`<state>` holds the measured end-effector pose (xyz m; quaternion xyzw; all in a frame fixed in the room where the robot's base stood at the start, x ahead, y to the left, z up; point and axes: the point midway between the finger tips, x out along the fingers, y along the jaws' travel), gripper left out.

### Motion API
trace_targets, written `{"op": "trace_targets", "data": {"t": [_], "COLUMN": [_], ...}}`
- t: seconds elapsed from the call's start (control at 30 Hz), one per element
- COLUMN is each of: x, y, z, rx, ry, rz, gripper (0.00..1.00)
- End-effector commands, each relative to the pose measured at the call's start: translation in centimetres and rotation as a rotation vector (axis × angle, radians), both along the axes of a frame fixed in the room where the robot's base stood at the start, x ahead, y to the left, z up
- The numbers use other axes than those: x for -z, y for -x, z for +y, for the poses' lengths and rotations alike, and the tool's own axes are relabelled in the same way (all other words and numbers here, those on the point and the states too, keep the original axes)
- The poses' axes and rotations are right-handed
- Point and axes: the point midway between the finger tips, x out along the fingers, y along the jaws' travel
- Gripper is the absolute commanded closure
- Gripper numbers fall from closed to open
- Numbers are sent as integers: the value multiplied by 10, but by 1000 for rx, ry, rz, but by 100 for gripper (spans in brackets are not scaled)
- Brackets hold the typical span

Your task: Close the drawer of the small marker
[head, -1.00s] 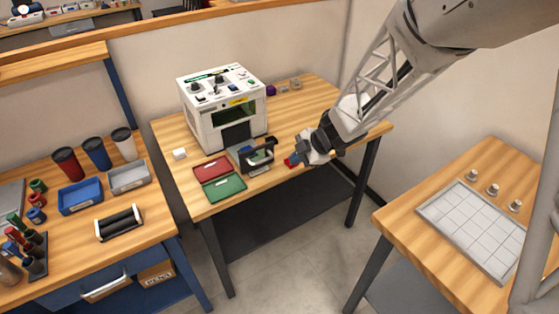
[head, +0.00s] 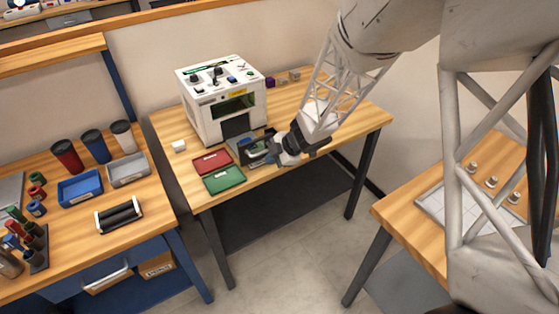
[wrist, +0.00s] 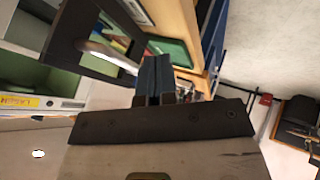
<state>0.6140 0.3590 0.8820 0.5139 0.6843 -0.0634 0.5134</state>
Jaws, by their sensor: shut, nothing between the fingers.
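The small marker (head: 222,108) is a white box with knobs on top and a dark green window, standing on the middle table. Its drawer (head: 253,152) is pulled out towards the table's front edge, with a dark front and a handle. In the wrist view, the dark drawer front (wrist: 72,30) with its pale handle (wrist: 105,52) is at upper left, and the white body (wrist: 25,125) is at the left. My gripper (head: 273,150) is at the drawer's front right, partly hiding it. Its fingers (wrist: 155,80) are together and empty; contact with the drawer cannot be told.
A red tray (head: 211,161) and a green tray (head: 223,180) lie left of the drawer. Small blocks (head: 281,81) sit at the table's back. The table's right side is mostly clear.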

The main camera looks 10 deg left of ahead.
Motion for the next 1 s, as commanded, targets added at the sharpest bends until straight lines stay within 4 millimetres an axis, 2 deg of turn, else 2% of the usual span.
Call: {"op": "trace_targets", "data": {"t": [0.27, 0.77, 1.0], "x": [-3, -3, -2], "y": [-12, -14, -26], "z": [13, 15, 27], "rx": [0, 0, -3], "ry": [1, 1, 1], "rz": [1, 1, 2], "gripper": [100, 100, 100]}}
